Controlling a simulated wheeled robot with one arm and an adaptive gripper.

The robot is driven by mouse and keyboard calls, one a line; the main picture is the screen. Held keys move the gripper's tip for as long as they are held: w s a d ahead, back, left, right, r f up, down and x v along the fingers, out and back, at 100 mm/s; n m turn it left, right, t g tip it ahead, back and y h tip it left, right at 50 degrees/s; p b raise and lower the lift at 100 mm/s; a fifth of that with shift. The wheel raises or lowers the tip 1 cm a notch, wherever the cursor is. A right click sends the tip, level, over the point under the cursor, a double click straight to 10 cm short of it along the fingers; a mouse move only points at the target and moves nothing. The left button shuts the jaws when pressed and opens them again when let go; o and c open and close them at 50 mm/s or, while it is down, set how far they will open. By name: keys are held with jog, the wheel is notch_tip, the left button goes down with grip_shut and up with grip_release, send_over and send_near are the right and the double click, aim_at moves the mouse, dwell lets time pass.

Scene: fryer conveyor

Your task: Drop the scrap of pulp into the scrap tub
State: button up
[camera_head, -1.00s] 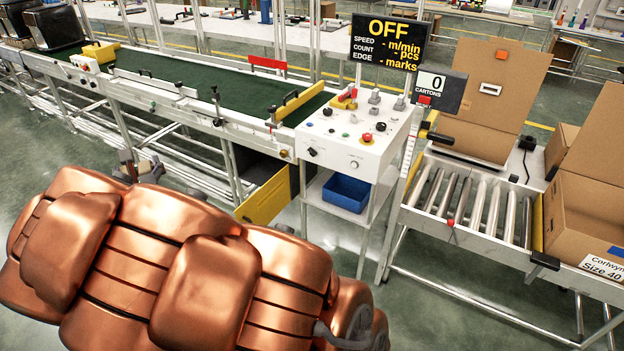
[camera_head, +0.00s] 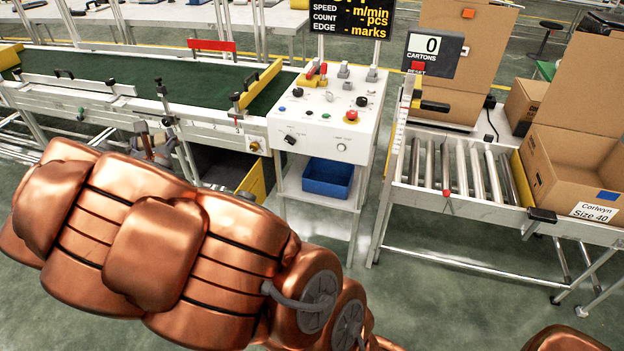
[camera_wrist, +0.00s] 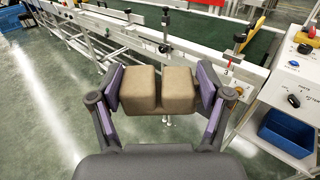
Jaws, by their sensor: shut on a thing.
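The scrap of pulp (camera_wrist: 143,90) is a brown, blocky piece with a notch in the middle. In the wrist view my gripper (camera_wrist: 161,88) is shut on it, with one purple-padded finger at each side. The piece is held up in front of the conveyor's near side, above the floor. In the head view my gripper (camera_head: 150,142) shows small behind my copper arm, partly hidden. A blue tub (camera_head: 327,178), apparently the scrap tub, stands on the shelf under the control box. It also shows in the wrist view (camera_wrist: 288,133), right of and apart from my gripper.
The white control box (camera_head: 328,131) stands above the tub and covers it from overhead. The green conveyor belt (camera_head: 180,82) and its frame run to the left. A roller table (camera_head: 455,175) with an open carton (camera_head: 570,175) stands at right. Floor in front is clear.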

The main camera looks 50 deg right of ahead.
jog(key=s+d+f+m+g+h+b, duration=0.2)
jog(key=s+d+f+h+b, duration=0.15)
jog(key=d+f+b, duration=0.55)
jog(key=s+d+f+m+g+h+b, duration=0.25)
jog(key=s+d+f+b, duration=0.2)
jog(key=d+f, duration=0.9)
jog(key=s+d+f+m+g+h+b, duration=0.1)
jog(key=s+d+f+m+g+b, duration=0.15)
jog(key=s+d+f+b, duration=0.65)
jog(key=s+d+f+m+g+h+b, duration=0.1)
jog(key=s+d+f+m+g+b, duration=0.15)
jog(key=s+d+f+b, duration=0.65)
jog(key=w+d+f+b, duration=0.1)
jog(key=w+d, duration=1)
jog(key=w, duration=0.5)
jog(key=shift+d+f+n+b, duration=0.25)
jog(key=shift+d+n+b, duration=0.1)
jog(key=shift+d+n, duration=0.1)
jog(key=shift+f, duration=0.2)
jog(key=o, duration=0.8)
jog(key=shift+a, duration=0.1)
jog(key=shift+r, duration=0.1)
